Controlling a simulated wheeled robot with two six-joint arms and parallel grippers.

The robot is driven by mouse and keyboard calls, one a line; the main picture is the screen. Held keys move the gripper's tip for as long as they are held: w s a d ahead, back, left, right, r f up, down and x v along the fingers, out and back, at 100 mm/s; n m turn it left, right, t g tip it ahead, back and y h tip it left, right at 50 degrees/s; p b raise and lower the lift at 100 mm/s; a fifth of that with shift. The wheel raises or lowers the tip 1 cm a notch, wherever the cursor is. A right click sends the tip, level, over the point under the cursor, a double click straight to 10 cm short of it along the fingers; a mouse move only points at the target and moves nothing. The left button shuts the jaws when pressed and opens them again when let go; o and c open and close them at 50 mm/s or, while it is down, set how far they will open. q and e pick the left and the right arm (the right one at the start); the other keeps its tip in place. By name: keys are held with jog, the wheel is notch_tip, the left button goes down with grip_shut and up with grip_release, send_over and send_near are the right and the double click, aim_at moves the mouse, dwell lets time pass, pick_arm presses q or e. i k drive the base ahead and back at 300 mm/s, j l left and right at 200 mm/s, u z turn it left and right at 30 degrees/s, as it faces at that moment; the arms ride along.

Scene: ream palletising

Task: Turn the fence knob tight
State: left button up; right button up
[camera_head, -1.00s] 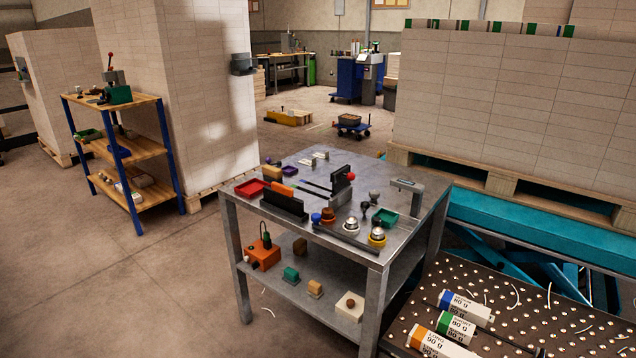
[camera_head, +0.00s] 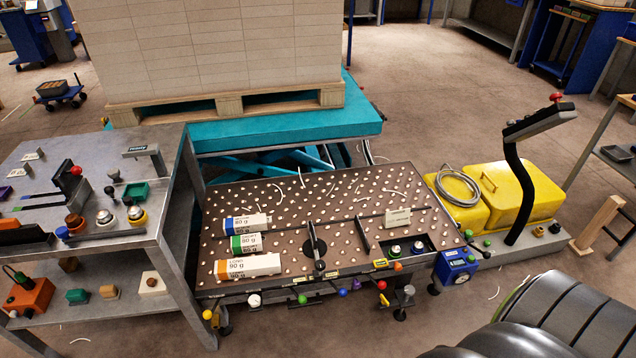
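A ball-topped table (camera_head: 290,200) stands in the middle of the view. A thin dark fence bar (camera_head: 350,217) crosses its top, with a short dark upright plate (camera_head: 362,233) near it. A black round disc (camera_head: 314,247) with a dark lever-like part sits near the front. Several small coloured knobs line the front edge, among them a white one (camera_head: 254,300), a green one (camera_head: 302,299) and a red one (camera_head: 382,285). I cannot tell which is the fence knob or how tight it is. Neither gripper is in view.
Three labelled reams (camera_head: 248,265) lie on the table's left side. A grey metal bench (camera_head: 110,225) with tools adjoins it on the left. A pallet stack (camera_head: 210,50) on a teal lift (camera_head: 250,133) stands behind. A yellow machine (camera_head: 500,190) with a tall black handle is at right.

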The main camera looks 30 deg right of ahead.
aim_at(320, 265)
jog(key=z, duration=1.05)
